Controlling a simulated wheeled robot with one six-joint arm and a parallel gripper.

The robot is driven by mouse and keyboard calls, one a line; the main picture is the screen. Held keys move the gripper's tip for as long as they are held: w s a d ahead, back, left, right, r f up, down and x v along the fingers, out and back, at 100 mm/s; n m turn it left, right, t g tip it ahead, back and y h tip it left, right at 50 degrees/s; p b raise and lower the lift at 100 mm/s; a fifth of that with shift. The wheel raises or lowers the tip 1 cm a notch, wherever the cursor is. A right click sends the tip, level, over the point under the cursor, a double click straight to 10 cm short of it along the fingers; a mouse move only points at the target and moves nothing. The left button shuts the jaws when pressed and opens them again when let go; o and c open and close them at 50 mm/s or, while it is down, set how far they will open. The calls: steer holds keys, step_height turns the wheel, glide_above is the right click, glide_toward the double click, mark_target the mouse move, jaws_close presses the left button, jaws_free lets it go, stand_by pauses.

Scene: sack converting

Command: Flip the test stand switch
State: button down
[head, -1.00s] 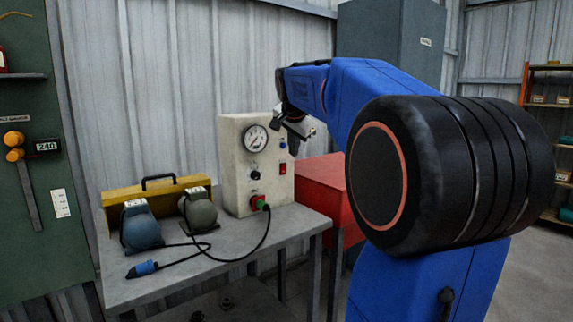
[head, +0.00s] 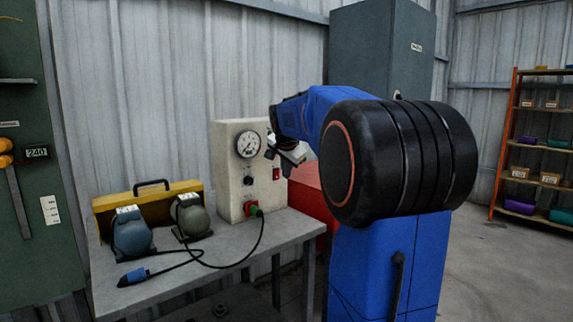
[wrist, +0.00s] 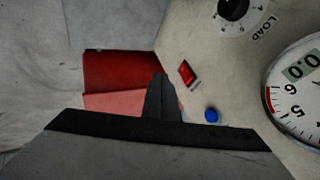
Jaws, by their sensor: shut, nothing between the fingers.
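The test stand (head: 229,175) is a beige box on the grey bench, with a gauge, a black knob and a red switch (head: 276,173) on its front. In the wrist view the red rocker switch (wrist: 187,73) lies just right of my fingertip, with a blue round button or lamp (wrist: 211,115) nearby. My gripper (wrist: 160,80) is shut and empty, and looks apart from the switch. In the head view my gripper (head: 296,157) is beside the panel, a little above and right of the switch. The blue part is hidden there. I cannot tell which way the switch is set.
The gauge (wrist: 300,95) and load knob (wrist: 233,8) sit on the same panel. Two motors (head: 132,235) and a yellow toolbox (head: 105,212) stand left. A red box (head: 308,190) is behind the gripper.

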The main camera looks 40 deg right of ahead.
mark_target(277, 175)
steer(key=shift+w+r, duration=0.1)
steer(key=shift+w, duration=2)
steer(key=shift+w, duration=0.1)
